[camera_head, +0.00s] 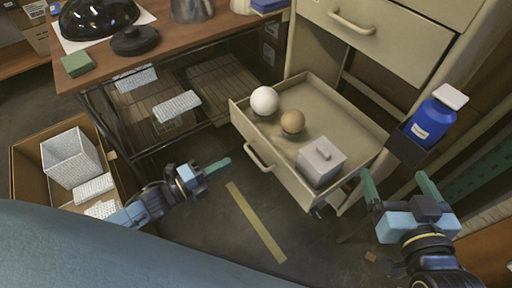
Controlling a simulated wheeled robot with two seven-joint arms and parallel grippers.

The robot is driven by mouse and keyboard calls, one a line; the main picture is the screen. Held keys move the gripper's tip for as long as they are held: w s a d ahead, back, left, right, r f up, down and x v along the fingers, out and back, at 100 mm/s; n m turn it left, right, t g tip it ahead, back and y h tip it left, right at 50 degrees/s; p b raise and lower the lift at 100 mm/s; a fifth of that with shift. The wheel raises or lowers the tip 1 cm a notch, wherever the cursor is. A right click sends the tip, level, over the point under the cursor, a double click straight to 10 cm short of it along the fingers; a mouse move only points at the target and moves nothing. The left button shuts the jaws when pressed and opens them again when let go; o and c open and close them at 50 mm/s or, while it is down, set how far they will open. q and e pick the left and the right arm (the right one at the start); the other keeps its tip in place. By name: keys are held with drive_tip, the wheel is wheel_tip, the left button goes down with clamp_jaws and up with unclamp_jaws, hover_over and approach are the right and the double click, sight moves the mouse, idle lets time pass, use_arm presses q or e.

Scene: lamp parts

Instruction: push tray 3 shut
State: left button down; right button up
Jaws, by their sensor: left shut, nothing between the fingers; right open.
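An open tray (349,122), a beige drawer, is pulled out of the beige cabinet (305,45). I see no number on it. It holds a white ball (264,100), a tan ball (293,121) and a grey lidded box (320,163). Its front handle (259,158) faces the lower left. My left gripper (222,165) is shut and empty, in front of the tray and left of the handle, apart from it. My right gripper (398,182) is open and empty, to the right of the tray's front corner.
A shut drawer with a handle (352,24) is above. A blue jar (433,118) with a white lid stands in a dark holder at the right. A wooden table (165,35) and a cardboard box (28,165) are at the left. Yellow tape (255,221) marks open floor.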

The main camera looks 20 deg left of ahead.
use_arm(q)
drive_tip(key=b, duration=0.2)
approach(266, 142)
drive_tip(key=w, duration=0.1)
drive_tip(key=x, duration=0.2)
drive_tip(key=b+x, duration=0.1)
drive_tip(key=x, duration=0.2)
drive_tip(key=shift+s+d+f, duration=0.1)
drive_tip(key=shift+d+f, duration=0.05)
drive_tip(key=shift+f, duration=0.05)
drive_tip(key=shift+w+d+b, duration=0.35)
drive_tip(key=shift+w, duration=0.05)
use_arm(e)
wheel_tip(266, 142, up, 12)
drive_tip(key=s+a+t+y, duration=0.1)
drive_tip(key=s+t+y, duration=0.1)
drive_tip(key=t, duration=0.6)
drive_tip(key=shift+a+t+y, duration=0.2)
drive_tip(key=shift+t+y, duration=0.2)
drive_tip(key=shift+y, duration=0.1)
use_arm(q)
drive_tip(key=shift+r, duration=0.1)
use_arm(e)
drive_tip(key=shift+w, duration=0.15)
